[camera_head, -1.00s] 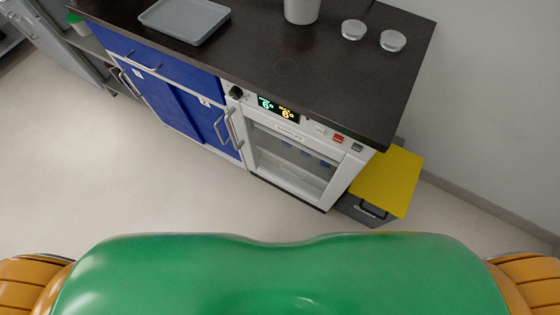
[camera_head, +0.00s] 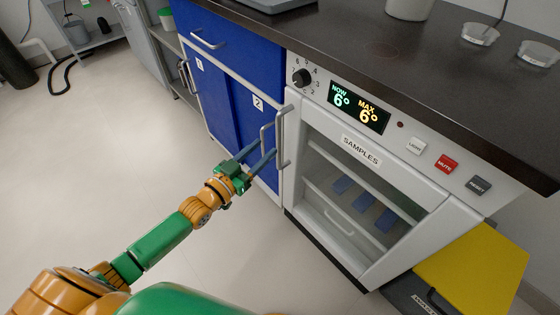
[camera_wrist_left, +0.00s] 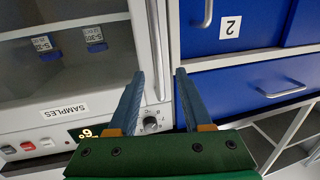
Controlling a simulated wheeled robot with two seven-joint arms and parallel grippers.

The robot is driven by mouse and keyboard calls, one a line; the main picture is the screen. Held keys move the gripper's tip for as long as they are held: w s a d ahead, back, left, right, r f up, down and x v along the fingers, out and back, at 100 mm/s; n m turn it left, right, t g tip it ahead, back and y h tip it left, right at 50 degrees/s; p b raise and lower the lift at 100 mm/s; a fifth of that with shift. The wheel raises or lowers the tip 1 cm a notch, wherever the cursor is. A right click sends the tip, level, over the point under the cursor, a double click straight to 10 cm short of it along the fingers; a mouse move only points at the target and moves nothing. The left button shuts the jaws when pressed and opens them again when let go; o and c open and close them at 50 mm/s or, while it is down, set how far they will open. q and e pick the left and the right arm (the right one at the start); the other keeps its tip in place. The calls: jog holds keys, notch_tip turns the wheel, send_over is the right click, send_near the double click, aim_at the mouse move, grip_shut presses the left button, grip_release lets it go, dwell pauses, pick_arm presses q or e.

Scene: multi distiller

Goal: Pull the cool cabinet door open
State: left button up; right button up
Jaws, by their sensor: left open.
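The cool cabinet (camera_head: 345,260) is white, with a digital display on its upper panel. Its framed glass door (camera_head: 318,180), labelled SAMPLES, is shut. The door's upright grey bar handle (camera_head: 282,130) is on its left edge. My left gripper (camera_head: 267,148) is open and empty, with its fingertips close to this handle. In the left wrist view the picture is upside down, and the handle (camera_wrist_left: 153,40) lines up between the two blue fingers (camera_wrist_left: 160,72). I cannot tell whether the fingers reach around it. My right gripper is out of view.
A blue cabinet door marked 2 (camera_head: 256,125) with its own bar handle (camera_head: 264,138) stands directly left. A yellow-topped box (camera_head: 475,265) stands at the cabinet's right. The dark countertop (camera_head: 440,85) overhangs above. The pale floor (camera_head: 110,150) at left is clear.

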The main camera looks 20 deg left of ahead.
aim_at(277, 135)
pick_arm(q)
jog(key=shift+w+d+r+h, duration=0.15)
jog(key=shift+w+d+r, duration=0.1)
jog(key=shift+w, duration=0.25)
jog(key=shift+w+d+r+h, duration=0.15)
jog(key=shift+w+d+r, duration=0.1)
jog(key=shift+w, duration=0.25)
jog(key=b+x, duration=0.1)
jog(key=x, duration=0.3)
jog(key=shift+w+b, duration=0.1)
jog(key=shift+b, duration=0.2)
jog(key=shift+w+d, duration=0.15)
jog(key=shift+w, duration=0.2)
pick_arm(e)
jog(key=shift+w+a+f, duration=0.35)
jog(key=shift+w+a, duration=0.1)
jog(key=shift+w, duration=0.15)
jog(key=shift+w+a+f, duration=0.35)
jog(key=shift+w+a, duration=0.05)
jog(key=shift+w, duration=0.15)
pick_arm(q)
grip_shut()
